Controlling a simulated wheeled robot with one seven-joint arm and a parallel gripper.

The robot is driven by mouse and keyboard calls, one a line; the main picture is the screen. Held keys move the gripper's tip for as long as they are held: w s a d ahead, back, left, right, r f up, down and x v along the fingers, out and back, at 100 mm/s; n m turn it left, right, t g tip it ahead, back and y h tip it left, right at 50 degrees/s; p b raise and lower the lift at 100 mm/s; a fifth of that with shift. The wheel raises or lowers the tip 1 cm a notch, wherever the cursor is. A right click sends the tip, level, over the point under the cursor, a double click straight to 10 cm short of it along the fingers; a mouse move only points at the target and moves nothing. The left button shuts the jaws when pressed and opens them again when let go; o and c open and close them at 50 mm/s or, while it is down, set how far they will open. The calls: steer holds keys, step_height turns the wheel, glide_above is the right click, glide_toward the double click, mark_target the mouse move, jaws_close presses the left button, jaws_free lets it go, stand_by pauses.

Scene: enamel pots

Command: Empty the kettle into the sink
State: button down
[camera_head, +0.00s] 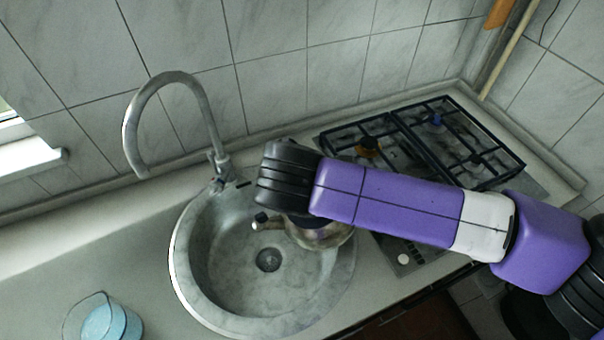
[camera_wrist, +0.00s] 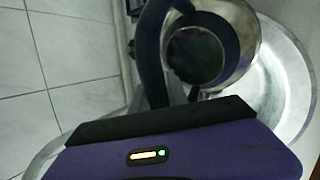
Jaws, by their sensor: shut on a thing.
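The kettle (camera_head: 322,234) is a shiny metal pot held over the right part of the round sink (camera_head: 205,295). Its spout, with a dark tip, points left over the basin. In the wrist view the kettle (camera_wrist: 240,35) shows a round dark opening and a dark curved handle (camera_wrist: 150,55). My gripper (camera_wrist: 172,95) is shut on the kettle at its handle; the fingers are mostly hidden. In the head view my arm covers the gripper and the kettle's top. I see no stream from the spout, and cannot tell how much is inside.
A curved metal faucet (camera_head: 172,80) rises behind the sink at left. A clear jug with blue contents (camera_head: 110,320) stands on the counter at lower left. A gas hob (camera_head: 430,140) lies to the right, behind my arm. A tiled wall runs behind.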

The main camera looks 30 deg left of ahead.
steer(key=shift+s+a+r+t, duration=0.25)
steer(key=shift+a+r+t, duration=0.05)
steer(key=shift+a+r, duration=0.05)
steer(key=s+a+f+n+t+h+b, duration=0.4)
steer(key=s+a+f+t, duration=0.4)
steer(key=s+a+t, duration=0.2)
steer(key=shift+s+a+f+n+h, duration=0.35)
steer(key=shift+s+n+h, duration=0.4)
steer(key=shift+s, duration=0.6)
stand_by(0.4)
stand_by(3.5)
